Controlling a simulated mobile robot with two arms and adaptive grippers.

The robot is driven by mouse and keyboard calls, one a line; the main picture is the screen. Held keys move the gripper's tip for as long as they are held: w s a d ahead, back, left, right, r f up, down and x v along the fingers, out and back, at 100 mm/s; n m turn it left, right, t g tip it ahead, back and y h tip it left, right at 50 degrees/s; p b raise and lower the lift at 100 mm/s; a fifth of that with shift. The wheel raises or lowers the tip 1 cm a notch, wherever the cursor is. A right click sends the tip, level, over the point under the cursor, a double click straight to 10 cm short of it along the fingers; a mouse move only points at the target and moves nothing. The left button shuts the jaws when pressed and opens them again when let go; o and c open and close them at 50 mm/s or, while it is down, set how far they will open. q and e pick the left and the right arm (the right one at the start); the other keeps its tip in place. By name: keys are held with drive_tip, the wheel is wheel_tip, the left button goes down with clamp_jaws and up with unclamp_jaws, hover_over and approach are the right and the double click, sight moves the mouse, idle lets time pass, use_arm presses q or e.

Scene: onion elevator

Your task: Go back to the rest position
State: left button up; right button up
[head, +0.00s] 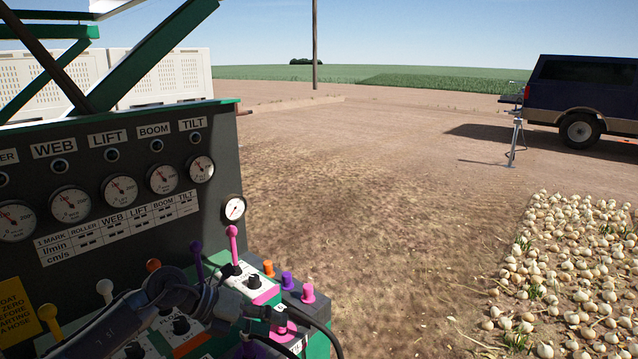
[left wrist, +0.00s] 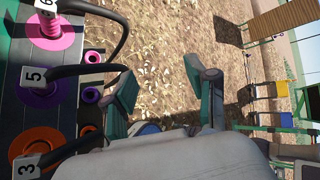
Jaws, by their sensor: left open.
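My left arm comes in from the lower left in the head view, and my left gripper (head: 274,317) is over the lower part of the control stand. Nothing is held. The numbered hose couplings lie left of the fingers: a pink one (left wrist: 48,30), a purple one (left wrist: 38,88) and an orange one (left wrist: 38,145). My right gripper is not in view.
The gauge panel (head: 120,225) stands close at the left, with coloured levers such as a pink one (head: 232,240) and a yellow sign (head: 14,312). Black hoses (left wrist: 95,65) curve near the gripper. Onions (head: 580,270) lie at right; a dark vehicle (head: 585,90) stands beyond. Open dirt lies between.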

use_arm(q)
drive_tip(key=s+d+r+n+t+h, duration=0.3)
drive_tip(key=d+r+n+t+h, duration=0.3)
drive_tip(key=d+r+n+t, duration=0.25)
drive_tip(key=s+a+f+n+t+y, duration=0.1)
drive_tip(key=s+a+f+n+y, duration=0.3)
drive_tip(key=a+f+n+y, duration=0.6)
drive_tip(key=s+a+f+n+t+y, duration=0.2)
drive_tip(key=s+a+f+n+y, duration=0.35)
drive_tip(key=n, duration=0.85)
drive_tip(key=s+a+f+n+g, duration=0.2)
drive_tip(key=s+f+g, duration=0.35)
drive_tip(key=s, duration=0.55)
drive_tip(key=s+a+f+n+g, duration=0.15)
drive_tip(key=s+f+g, duration=0.4)
drive_tip(key=s, duration=0.55)
wheel_tip(320, 180, down, 27)
drive_tip(key=s+g, duration=0.1)
drive_tip(key=s, duration=0.1)
drive_tip(key=s+a+f+g+y, duration=0.1)
drive_tip(key=s+a+f, duration=0.1)
drive_tip(key=s+f, duration=1.3)
drive_tip(key=shift+s+a+f, duration=0.3)
drive_tip(key=shift+s+f, duration=0.1)
drive_tip(key=shift+s, duration=0.05)
